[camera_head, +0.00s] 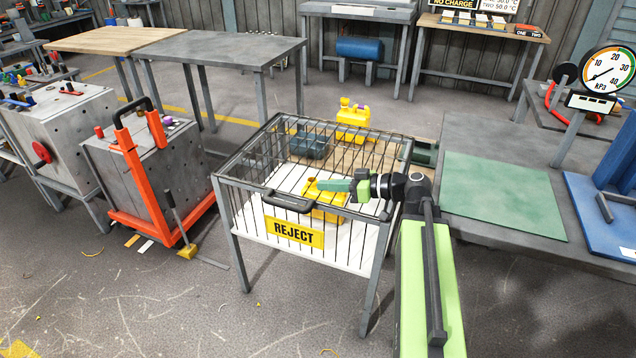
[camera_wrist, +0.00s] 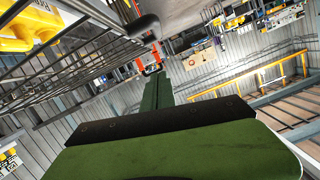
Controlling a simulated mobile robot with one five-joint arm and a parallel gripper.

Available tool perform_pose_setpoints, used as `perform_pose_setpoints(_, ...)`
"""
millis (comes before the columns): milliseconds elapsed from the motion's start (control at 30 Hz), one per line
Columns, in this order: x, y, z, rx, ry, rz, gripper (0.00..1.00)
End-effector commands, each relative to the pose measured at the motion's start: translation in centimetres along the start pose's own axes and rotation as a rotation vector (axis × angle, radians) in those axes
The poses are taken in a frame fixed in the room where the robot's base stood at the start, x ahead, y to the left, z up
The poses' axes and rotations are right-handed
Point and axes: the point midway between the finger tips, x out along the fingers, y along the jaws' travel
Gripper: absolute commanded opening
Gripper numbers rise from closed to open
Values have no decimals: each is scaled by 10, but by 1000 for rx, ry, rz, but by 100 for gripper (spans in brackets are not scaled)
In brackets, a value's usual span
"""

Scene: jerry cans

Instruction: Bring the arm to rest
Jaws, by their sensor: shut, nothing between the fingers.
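My gripper (camera_head: 325,186) is at the end of my green arm, which comes in from the lower right. Its green fingers point left and overlap the right part of the wire cage in the picture. In the wrist view the fingers (camera_wrist: 157,90) lie together, with nothing held between them. The cage wires (camera_wrist: 75,60) run along the left of that view, close to the gripper. The exact gap between the gripper and the cage cannot be told.
The cage (camera_head: 232,187) has a yellow REJECT sign (camera_head: 294,232) and a yellow jerry can (camera_head: 328,213) inside. Another yellow can (camera_head: 353,118) and a blue-grey can (camera_head: 309,144) show toward the back. A table with a green mat (camera_head: 500,195) stands right. Floor at front left is mostly clear.

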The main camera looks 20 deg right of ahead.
Motion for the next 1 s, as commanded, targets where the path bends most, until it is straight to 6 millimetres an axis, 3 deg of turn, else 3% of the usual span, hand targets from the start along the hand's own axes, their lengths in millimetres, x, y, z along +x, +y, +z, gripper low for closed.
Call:
perform_pose_setpoints(167, 2, -1, 0, -1, -1, -4, 0)
perform_pose_setpoints(267, 22, -14, -2, -9, -9, -40, 0)
perform_pose_setpoints(367, 60, -43, -4, -29, -31, -111, 0)
perform_pose_setpoints(467, 101, -78, 20, -69, -154, -174, 0)
perform_pose_setpoints(600, 136, -117, 83, -20, -470, -193, 0)
perform_pose_setpoints(767, 128, -126, 148, 129, -839, -29, 0)
perform_pose_setpoints(900, 92, -108, 183, 289, -1066, 255, 0)
perform_pose_setpoints(1000, 57, -87, 195, 416, -1148, 493, 0)
